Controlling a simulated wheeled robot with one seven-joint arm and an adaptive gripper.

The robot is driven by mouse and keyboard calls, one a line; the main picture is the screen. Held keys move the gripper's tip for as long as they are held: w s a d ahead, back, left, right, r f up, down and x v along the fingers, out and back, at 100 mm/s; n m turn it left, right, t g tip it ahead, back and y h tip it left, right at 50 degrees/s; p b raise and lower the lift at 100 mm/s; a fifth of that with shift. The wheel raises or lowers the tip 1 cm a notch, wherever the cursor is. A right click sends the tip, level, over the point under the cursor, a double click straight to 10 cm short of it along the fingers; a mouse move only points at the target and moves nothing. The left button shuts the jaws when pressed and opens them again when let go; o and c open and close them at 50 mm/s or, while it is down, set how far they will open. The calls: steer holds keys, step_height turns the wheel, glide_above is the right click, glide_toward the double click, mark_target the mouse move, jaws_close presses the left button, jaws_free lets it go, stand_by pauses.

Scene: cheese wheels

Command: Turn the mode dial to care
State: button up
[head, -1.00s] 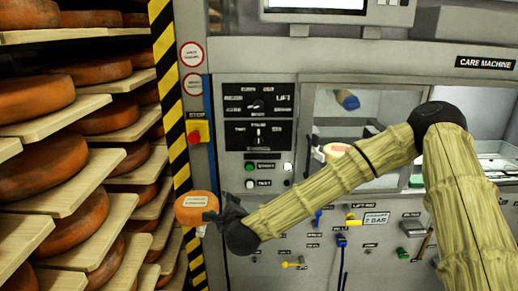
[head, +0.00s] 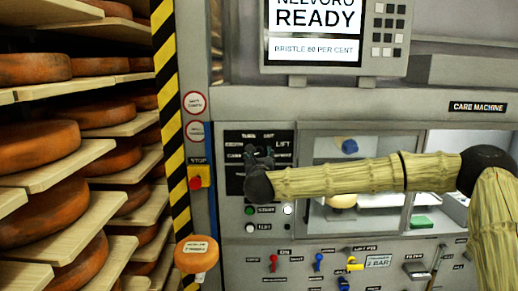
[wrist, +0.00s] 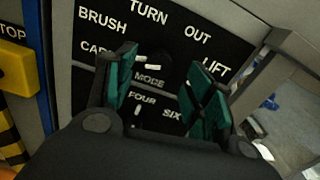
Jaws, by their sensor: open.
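The mode dial (wrist: 153,67) sits on a black panel (wrist: 180,45) of the care machine (head: 350,115). It is dark with pale marks, above the word MODE in the wrist view. The labels CARE, BRUSH, TURN, OUT and LIFT arc around it; CARE is at the left, partly behind a finger. I cannot tell for sure which label the dial points to. My gripper (wrist: 163,75) is open, its teal fingers on either side of the dial area. Contact cannot be told. In the head view my gripper (head: 260,158) covers the dial.
A lower dial area marked FOUR and SIX lies just below. A red stop button (head: 196,183) on a yellow box is to the left, near a striped post (head: 170,120). Cheese shelves (head: 75,165) fill the left side.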

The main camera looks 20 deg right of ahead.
mark_target(259, 153)
steer(key=shift+p+x, duration=0.85)
steer(key=shift+x, duration=1.55)
steer(key=c, duration=1)
